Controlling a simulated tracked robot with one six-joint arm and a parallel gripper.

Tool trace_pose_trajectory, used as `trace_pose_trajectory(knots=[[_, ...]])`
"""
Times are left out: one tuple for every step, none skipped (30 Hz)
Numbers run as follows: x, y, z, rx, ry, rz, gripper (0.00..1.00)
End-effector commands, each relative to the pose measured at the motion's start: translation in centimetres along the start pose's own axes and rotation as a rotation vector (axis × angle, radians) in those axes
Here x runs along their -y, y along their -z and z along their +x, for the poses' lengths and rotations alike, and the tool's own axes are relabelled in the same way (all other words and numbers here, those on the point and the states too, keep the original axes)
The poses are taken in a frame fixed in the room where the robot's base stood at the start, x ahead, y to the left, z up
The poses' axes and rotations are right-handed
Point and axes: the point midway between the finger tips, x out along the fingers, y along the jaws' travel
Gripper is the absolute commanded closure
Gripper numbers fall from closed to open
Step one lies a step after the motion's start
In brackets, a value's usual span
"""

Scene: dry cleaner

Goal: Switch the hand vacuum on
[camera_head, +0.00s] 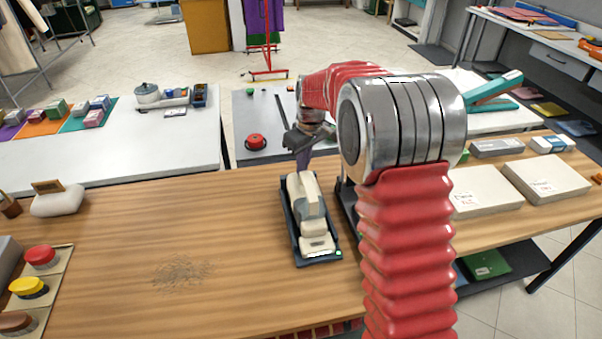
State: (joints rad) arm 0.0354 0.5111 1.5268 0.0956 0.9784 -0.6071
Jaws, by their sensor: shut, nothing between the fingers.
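The hand vacuum (308,210) is cream and white and lies on a dark blue tray or dock (293,231) on the wooden counter. A small green light (338,253) shows at the dock's near right corner. My gripper (303,165) is shut and empty, pointing down at the far end of the vacuum. Its tips are at or just above the vacuum's far end; I cannot tell whether they touch it. The vacuum's switch is too small to make out. My red and silver arm hides part of the counter to the right.
A patch of grey dust or hair (181,273) lies on the counter (120,235) left of the vacuum. Red, yellow and brown round-topped items (28,287) stand at the left edge. Flat white boxes (545,177) lie at the right. The counter directly left of the dock is clear.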

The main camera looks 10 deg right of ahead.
Motion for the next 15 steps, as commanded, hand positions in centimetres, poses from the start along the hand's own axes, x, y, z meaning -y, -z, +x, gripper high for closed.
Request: trace_pose_trajectory(knots=[[0.0,0.0,0.0,0.000,0.000,0.000,1.00],[0.0,0.0,0.0,0.000,0.000,0.000,1.00],[0.0,0.0,-0.1,0.000,0.000,0.000,1.00],[0.0,0.0,-0.2,0.000,0.000,0.000,1.00],[0.0,0.1,-0.3,0.000,0.000,0.000,1.00],[0.0,0.1,-0.4,-0.001,0.000,0.000,1.00],[0.0,0.1,-0.6,-0.001,0.000,0.000,1.00],[0.0,0.2,-0.8,-0.001,-0.001,0.000,1.00],[0.0,0.2,-1.0,-0.002,-0.001,0.000,1.00],[0.0,0.2,-1.2,-0.002,-0.001,0.000,1.00],[0.0,0.3,-1.3,-0.002,-0.001,0.000,1.00],[0.0,0.3,-1.6,-0.001,-0.001,0.000,1.00],[0.0,0.3,-1.7,-0.001,0.000,0.000,1.00],[0.0,0.3,-1.9,-0.001,0.000,0.000,1.00],[0.0,0.3,-2.1,-0.001,0.000,0.000,1.00]])
